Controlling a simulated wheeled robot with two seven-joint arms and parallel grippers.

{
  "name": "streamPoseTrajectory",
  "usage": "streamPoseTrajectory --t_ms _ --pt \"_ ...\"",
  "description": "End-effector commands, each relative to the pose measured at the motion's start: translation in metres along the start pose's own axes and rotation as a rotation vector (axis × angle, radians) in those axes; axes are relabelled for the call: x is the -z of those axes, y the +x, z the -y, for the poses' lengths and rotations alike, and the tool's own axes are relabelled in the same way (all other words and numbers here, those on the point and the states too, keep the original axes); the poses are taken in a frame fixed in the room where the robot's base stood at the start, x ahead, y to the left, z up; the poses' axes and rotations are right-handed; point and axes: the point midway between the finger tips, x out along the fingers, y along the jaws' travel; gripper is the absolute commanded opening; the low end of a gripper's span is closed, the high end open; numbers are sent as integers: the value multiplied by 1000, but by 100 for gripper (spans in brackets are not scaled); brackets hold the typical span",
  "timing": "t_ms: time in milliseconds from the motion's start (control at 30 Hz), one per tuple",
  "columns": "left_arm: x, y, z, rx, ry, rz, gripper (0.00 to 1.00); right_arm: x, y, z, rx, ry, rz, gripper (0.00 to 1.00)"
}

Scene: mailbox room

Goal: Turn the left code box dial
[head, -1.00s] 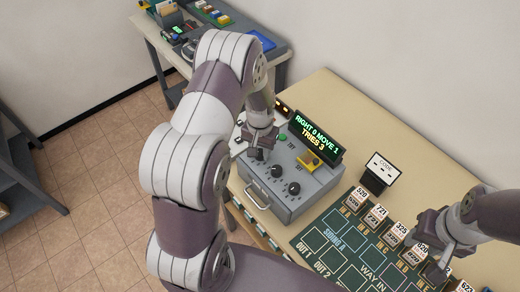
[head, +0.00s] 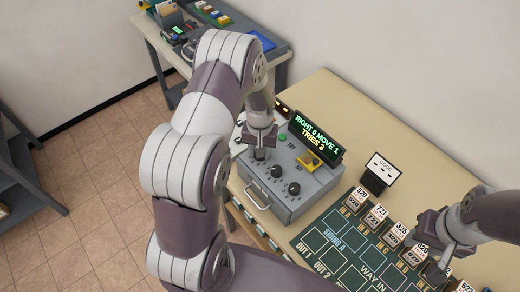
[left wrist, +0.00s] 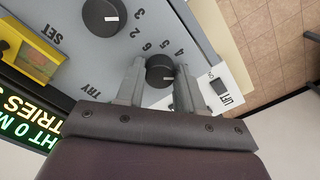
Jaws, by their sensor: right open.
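The grey code box (head: 312,190) stands on the table with three black dials on top. The left dial (head: 260,154) is below my left gripper (head: 262,143), whose jaws are pointed down at it. In the left wrist view, the same dial (left wrist: 160,71) shows between the two separated fingers of my left gripper (left wrist: 158,82), with printed numbers around it. The middle dial (head: 277,172) and right dial (head: 294,188) are clear of it. The box's display (head: 316,137) reads "RIGHT 0 MOVE 1 TRIES 3". My right gripper (head: 440,248) is open over the board's right side.
A yellow piece (head: 309,161) and a green button (head: 283,137) are on the box. A dark green board (head: 345,243) with numbered blocks lies to the right. A "CODE" card (head: 384,167) stands behind it. The tan tabletop behind is clear.

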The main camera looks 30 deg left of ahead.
Motion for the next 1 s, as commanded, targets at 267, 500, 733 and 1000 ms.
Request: streamPoseTrajectory --t_ms 267,500,733,1000 --pt "0 0 0 0 1 0 61 0 0 0 0 0 0 43" --pt "1 -22 0 -1 1 -5 61 -1 8 0 0 0 0 43" --pt "1 -84 0 0 1 -4 61 -3 22 0 0 0 0 43" --pt "0 -124 0 0 1 0 61 -3 27 0 0 0 0 43"
